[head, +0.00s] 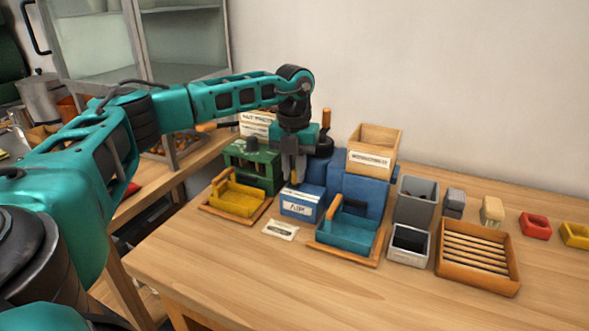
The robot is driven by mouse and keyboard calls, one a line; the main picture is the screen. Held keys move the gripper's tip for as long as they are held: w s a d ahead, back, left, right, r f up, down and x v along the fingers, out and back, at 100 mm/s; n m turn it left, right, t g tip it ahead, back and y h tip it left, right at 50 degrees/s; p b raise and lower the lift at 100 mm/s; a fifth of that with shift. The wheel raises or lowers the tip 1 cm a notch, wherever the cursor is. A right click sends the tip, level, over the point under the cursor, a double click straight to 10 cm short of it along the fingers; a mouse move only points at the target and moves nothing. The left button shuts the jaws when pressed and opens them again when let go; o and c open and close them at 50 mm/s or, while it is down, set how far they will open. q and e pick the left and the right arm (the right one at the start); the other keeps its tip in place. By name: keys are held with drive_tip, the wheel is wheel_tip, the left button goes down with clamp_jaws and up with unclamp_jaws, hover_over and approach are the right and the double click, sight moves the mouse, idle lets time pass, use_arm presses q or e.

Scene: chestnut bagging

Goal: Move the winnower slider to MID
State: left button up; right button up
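The winnower (363,192) is a blue machine on the table with a wooden hopper on top. In front at its left is a blue-and-white box (300,204) with a label that seems to read FLOW. My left gripper (293,181) points down just above and behind this box, with its fingertips at its upper edge. A small yellow-orange piece shows at the fingertips; I cannot tell whether it is the slider knob or whether it is gripped. The slider's scale and setting are not readable. My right gripper is out of view.
A wooden hopper box (374,149) tops the winnower. A blue tray (345,236), a yellow tray (236,200), a green machine (252,165), grey bins (409,244) and a slatted wooden tray (478,256) stand around. A small white card (281,230) lies in front. The table front is clear.

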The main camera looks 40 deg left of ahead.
use_arm(q)
clamp_jaws()
drive_tip(key=shift+d, duration=0.1)
drive_tip(key=shift+w+d+r+p, duration=0.1)
drive_tip(key=shift+w+d+p, duration=0.05)
drive_tip(key=shift+d+p, duration=0.25)
drive_tip(key=shift+w+d+r+p, duration=0.15)
drive_tip(key=shift+d+p, duration=0.1)
drive_tip(key=shift+d, duration=0.25)
drive_tip(key=shift+w+d+f, duration=0.1)
drive_tip(key=shift+d+f, duration=0.05)
drive_tip(key=shift+d, duration=0.1)
drive_tip(key=shift+o, duration=2.4)
unclamp_jaws()
drive_tip(key=shift+f, duration=0.1)
wheel_tip(320, 180, up, 13)
drive_tip(key=shift+p, duration=0.4)
